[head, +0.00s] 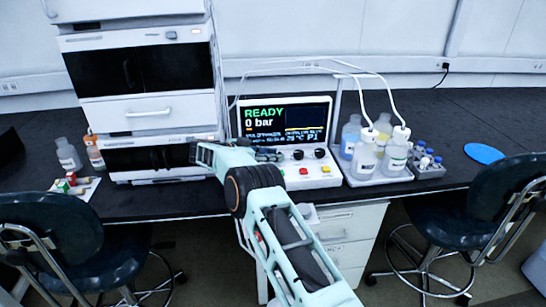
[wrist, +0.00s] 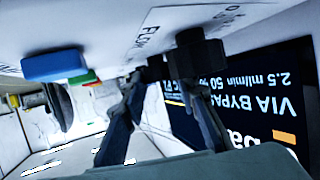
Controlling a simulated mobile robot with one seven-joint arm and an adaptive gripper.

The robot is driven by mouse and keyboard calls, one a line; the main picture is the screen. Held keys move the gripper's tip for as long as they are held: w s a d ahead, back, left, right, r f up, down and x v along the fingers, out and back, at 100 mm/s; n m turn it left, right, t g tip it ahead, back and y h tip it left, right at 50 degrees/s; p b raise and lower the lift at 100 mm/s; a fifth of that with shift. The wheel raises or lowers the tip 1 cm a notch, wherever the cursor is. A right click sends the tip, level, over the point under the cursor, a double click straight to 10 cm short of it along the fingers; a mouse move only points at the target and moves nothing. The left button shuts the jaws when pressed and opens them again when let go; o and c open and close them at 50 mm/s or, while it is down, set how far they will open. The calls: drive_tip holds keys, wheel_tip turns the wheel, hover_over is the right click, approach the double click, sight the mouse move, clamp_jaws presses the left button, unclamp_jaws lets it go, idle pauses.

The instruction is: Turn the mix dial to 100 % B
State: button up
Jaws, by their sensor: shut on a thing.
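The mix dial is one of the black dials on the sloping panel below the pump screen (head: 285,117); I cannot tell which. Two dials show in the head view, a left one (head: 298,154) and a right one (head: 320,153). My gripper (head: 277,155) reaches in from the left, at the left end of this row. In the wrist view, which is upside down, my gripper (wrist: 172,62) is closed in on a black dial at the panel face, mostly hidden by the fingertips. A label there seems to read FLOW. The screen (wrist: 270,95) shows 2.5 ml/min and 50 %.
Yellow (head: 304,171) and red (head: 326,169) buttons sit below the dials. A tray (head: 378,180) of bottles with tubing stands close on the right. The instrument stack (head: 150,110) is on the left. Stools (head: 508,200) stand before the bench.

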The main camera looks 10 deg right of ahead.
drive_tip(key=shift+d, duration=0.15)
idle(0.3)
drive_tip(key=o, duration=1.2)
drive_tip(key=shift+c, duration=0.2)
drive_tip(key=v, duration=1.2)
drive_tip(key=shift+w, duration=0.1)
